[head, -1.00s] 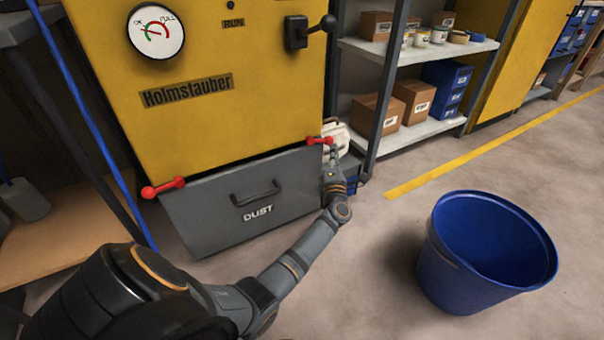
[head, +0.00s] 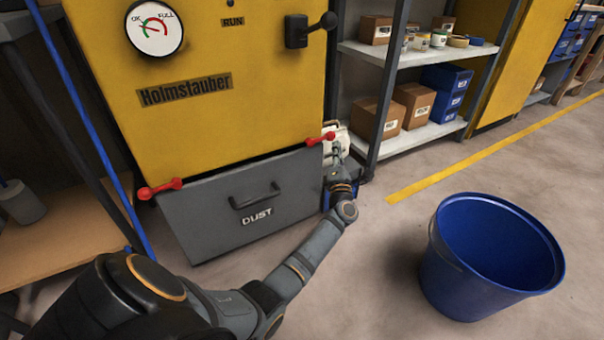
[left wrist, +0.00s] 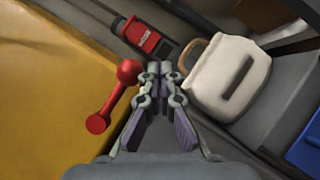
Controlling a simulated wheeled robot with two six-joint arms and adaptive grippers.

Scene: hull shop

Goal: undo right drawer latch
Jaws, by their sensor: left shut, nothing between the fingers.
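The right drawer latch (head: 320,139) is a red handle with a ball end, at the upper right corner of the grey DUST drawer (head: 215,225). It also shows in the left wrist view (left wrist: 114,97), just left of my fingers. The left drawer latch (head: 160,188) is a similar red handle at the drawer's upper left corner. My left gripper (head: 336,152) is beside the right latch, on its right side. In the left wrist view its fingertips (left wrist: 158,70) are together and empty, with a small gap to the latch's ball. My right gripper is not in view.
A white canister (left wrist: 232,78) stands close to the right of my left fingers. A red and black object (left wrist: 142,38) lies beyond them. A shelf post (head: 383,110) rises right of the machine. A blue bin (head: 440,270) stands on the floor at right.

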